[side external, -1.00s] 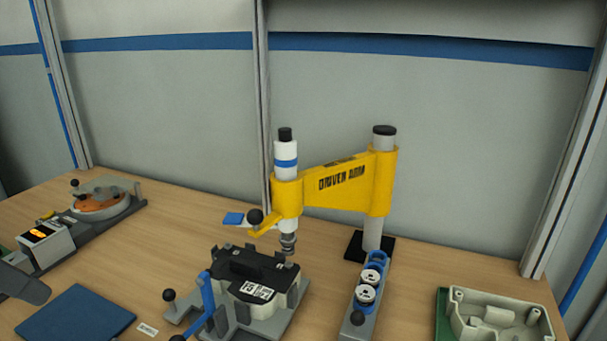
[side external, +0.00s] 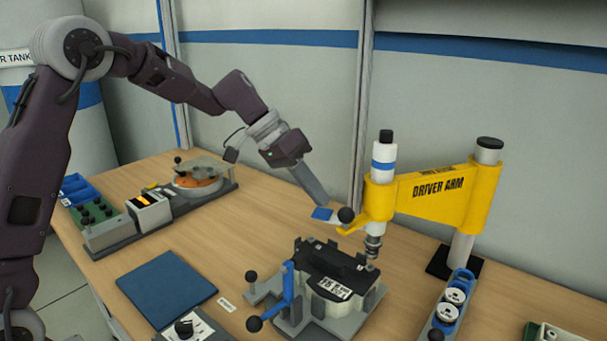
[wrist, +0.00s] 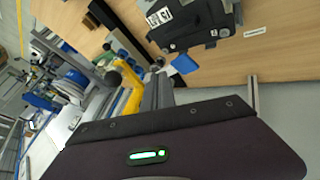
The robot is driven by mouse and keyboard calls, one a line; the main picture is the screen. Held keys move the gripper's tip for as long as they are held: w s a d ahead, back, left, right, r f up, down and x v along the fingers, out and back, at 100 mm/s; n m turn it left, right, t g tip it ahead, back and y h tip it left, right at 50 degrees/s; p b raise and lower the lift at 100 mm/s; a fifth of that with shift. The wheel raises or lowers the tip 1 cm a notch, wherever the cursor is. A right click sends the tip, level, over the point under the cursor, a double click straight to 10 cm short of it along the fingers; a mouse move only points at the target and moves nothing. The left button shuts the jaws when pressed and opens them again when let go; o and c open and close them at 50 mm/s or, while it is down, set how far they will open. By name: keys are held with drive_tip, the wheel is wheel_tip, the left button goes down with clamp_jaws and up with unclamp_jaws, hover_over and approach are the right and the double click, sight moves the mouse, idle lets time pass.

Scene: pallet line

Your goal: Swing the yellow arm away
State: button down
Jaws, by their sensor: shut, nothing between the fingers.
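The yellow driver arm (side external: 430,195) runs from a grey post at the right to a white driver with a blue band (side external: 383,165). The driver's tip is just behind and right of the black unit (side external: 335,268) in its fixture. A yellow handle with a black ball knob (side external: 346,215) sticks out to the left of the driver. My gripper (side external: 323,201) is shut and empty, pointing down just left of the knob; I cannot tell whether they touch.
A blue tab (side external: 322,213) shows under my gripper. A blue lever (side external: 287,287) stands at the fixture's left. A blue mat (side external: 167,288) and a station with an orange disc (side external: 198,179) are left.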

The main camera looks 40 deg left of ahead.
drive_tip(key=d, duration=0.1)
drive_tip(key=d+f, duration=0.1)
drive_tip(key=d, duration=0.3)
drive_tip(key=shift+s+f, duration=0.1)
drive_tip(key=shift+f, duration=0.15)
